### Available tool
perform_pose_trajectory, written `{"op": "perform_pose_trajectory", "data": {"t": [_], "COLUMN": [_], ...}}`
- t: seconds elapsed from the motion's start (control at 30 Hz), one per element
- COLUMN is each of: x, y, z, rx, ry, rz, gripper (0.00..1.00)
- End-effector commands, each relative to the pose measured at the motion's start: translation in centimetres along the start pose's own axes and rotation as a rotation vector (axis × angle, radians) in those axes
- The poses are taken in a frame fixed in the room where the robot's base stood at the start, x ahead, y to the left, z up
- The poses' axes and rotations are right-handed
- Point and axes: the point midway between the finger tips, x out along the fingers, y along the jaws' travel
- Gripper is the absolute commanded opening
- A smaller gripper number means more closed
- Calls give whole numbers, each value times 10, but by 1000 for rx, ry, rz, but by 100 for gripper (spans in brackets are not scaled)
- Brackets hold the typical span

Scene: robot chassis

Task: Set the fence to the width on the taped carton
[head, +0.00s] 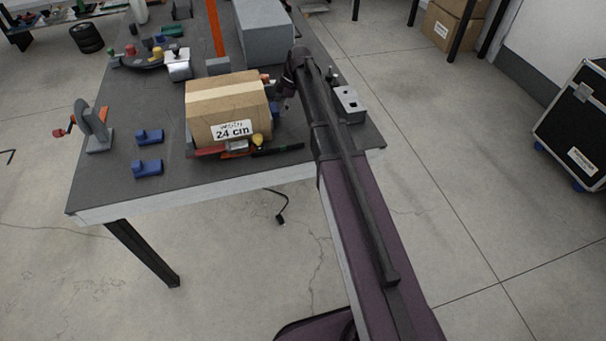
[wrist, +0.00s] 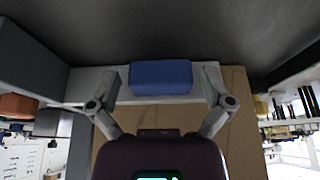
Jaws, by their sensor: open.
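The taped carton (head: 205,118) stands on the dark bench, with a pale tape band over it and a label (head: 232,130) reading "24 cm". Its brown side fills the lower middle of the wrist view (wrist: 245,115). My gripper (wrist: 161,80) is open in the wrist view, with one finger on each side of a blue block (wrist: 160,72). The block lies against a pale grey strip, and finger contact with it cannot be made out. I cannot tell which part is the fence.
Small tools (head: 240,148) lie in front. A grey block (head: 349,103) sits right of my arm.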

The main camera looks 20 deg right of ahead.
Motion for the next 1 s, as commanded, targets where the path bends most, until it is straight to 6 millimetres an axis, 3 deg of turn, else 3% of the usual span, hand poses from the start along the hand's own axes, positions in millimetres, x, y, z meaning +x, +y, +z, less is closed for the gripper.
{"op": "perform_pose_trajectory", "data": {"t": [1.0], "x": [-91], "y": [0], "z": [4], "rx": [2], "ry": [0], "rz": [1], "gripper": [100]}}
